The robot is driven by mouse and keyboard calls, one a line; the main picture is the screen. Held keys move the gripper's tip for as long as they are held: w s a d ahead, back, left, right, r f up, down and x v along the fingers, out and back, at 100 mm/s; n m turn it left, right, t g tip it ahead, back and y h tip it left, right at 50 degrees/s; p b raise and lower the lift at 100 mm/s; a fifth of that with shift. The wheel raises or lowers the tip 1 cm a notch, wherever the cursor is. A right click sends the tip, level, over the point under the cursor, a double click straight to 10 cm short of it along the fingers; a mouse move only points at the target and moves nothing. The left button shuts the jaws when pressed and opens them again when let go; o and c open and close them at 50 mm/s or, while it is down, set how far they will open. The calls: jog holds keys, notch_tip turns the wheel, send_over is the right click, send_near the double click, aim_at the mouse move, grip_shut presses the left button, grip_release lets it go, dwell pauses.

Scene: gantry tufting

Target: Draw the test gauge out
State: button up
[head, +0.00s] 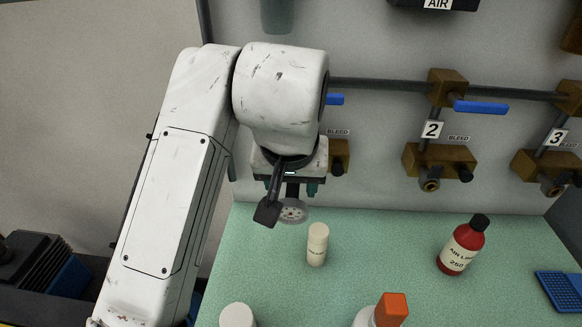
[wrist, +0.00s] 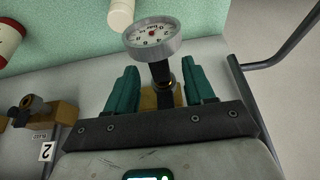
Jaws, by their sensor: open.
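The test gauge (wrist: 152,40) has a round grey rim and a white dial with a red centre. Its dark stem runs down between my fingers toward a brass block (wrist: 176,97) on the wall panel. My gripper (wrist: 162,66) is open, with one teal finger on each side of the stem and visible gaps. In the head view the gauge (head: 293,211) shows just below my gripper (head: 291,187). Whether the stem is seated in the block is hidden there by my wrist.
Brass valve blocks labelled 2 (head: 440,163) and 3 (head: 548,166) stand to the right on the panel. A white bottle (head: 317,245), a red bottle (head: 461,248) and an orange-capped bottle (head: 392,308) stand on the green mat (head: 375,235).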

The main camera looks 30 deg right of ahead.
aim_at(291, 203)
jog(key=shift+x, duration=1.3)
grip_shut()
jog(key=shift+s+a, duration=0.15)
jog(key=shift+s+a, duration=0.2)
jog(key=shift+s, duration=0.1)
jog(key=shift+s+a, duration=0.2)
jog(key=shift+s, duration=0.05)
jog(key=shift+s+a, duration=0.2)
jog(key=shift+s, duration=0.1)
jog(key=shift+s+a, duration=0.25)
jog(key=shift+s, duration=0.15)
